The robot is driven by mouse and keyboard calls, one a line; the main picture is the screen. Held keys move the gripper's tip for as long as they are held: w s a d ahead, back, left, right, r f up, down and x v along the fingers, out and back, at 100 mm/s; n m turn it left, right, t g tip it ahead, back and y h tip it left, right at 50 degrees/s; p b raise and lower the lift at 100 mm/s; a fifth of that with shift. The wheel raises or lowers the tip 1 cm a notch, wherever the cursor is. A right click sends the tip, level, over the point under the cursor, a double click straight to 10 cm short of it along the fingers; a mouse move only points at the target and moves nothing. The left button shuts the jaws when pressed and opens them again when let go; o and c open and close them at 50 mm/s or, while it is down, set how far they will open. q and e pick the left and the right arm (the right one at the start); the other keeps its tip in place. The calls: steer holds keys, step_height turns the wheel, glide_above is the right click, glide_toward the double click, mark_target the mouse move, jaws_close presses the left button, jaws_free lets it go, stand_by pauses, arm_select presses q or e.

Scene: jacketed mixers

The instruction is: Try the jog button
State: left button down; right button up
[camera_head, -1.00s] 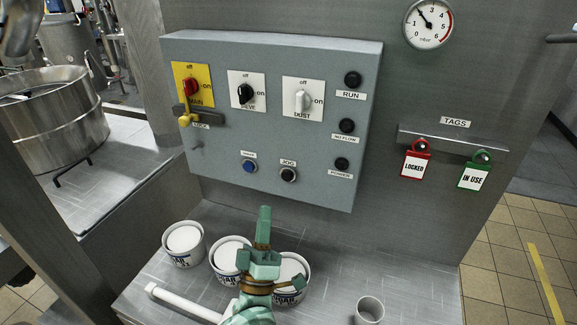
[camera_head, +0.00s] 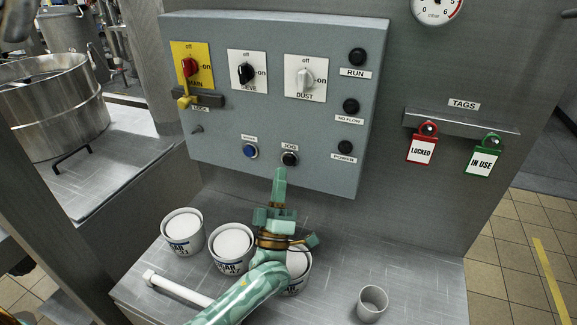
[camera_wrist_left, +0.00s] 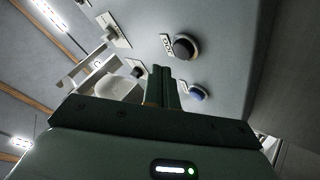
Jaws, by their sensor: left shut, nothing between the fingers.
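The jog button (camera_head: 289,158) is a black round button under a JOG label, low on the grey control panel (camera_head: 225,170). It also shows in the left wrist view (camera_wrist_left: 184,46), up and to the right of the fingertips. My left gripper (camera_head: 280,172) is shut and empty. Its fingertips point up at the panel and appear just below the jog button in the head view; whether they touch the panel I cannot tell. A blue button (camera_head: 250,151) sits left of the jog button. My right gripper is not in view.
The panel also carries the MAIN (camera_head: 190,68), SIEVE (camera_head: 247,73) and DUST (camera_head: 305,78) switches, and dark lamps for RUN (camera_head: 357,57), NO FLOW and POWER. Several white tubs (camera_head: 183,232) and a grey cup (camera_head: 372,303) stand on the ledge below. Two tags (camera_head: 422,149) hang right.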

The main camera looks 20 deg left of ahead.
mark_target(287, 156)
arm_select(q)
steer(key=shift+w, duration=0.75)
stand_by(0.3)
stand_by(1.2)
steer(key=shift+w, duration=0.1)
steer(key=shift+w+a+b, duration=0.1)
steer(key=shift+w+b, duration=0.2)
steer(key=shift+w, duration=0.4)
stand_by(0.6)
steer(key=shift+s, duration=0.85)
